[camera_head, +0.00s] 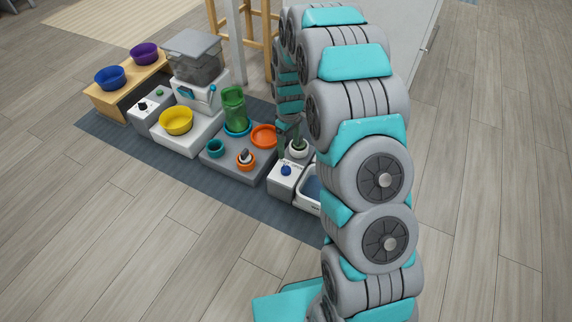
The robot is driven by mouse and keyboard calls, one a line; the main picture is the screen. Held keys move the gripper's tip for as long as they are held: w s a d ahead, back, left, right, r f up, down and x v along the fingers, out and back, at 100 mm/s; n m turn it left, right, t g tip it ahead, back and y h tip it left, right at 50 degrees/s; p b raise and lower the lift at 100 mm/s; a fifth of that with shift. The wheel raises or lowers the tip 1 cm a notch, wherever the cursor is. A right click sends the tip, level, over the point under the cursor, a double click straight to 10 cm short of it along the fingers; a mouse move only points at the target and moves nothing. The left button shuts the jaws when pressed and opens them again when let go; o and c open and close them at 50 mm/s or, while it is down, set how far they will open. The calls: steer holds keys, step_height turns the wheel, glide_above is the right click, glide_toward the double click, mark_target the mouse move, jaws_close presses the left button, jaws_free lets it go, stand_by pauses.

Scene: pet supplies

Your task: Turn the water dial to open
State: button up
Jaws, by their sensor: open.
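The label on the box is too small to read, and I cannot tell how far the dial is turned. My gripper (288,143) is open and points down just behind and above the white box. It appears apart from the dial. My arm hides most of the basin and the area right of it.
An orange bowl (264,135), a green container (234,104) and small cups stand on a grey platform (225,164) to the left. A yellow bowl (176,121) stands under a feeder (194,58). A grey box with a black knob (143,106) is further left. Front floor is clear.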

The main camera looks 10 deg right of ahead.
steer(key=n+p, duration=0.2)
glide_above(286, 167)
step_height(286, 167, down, 11)
steer(key=shift+f, duration=4.3)
jaws_close()
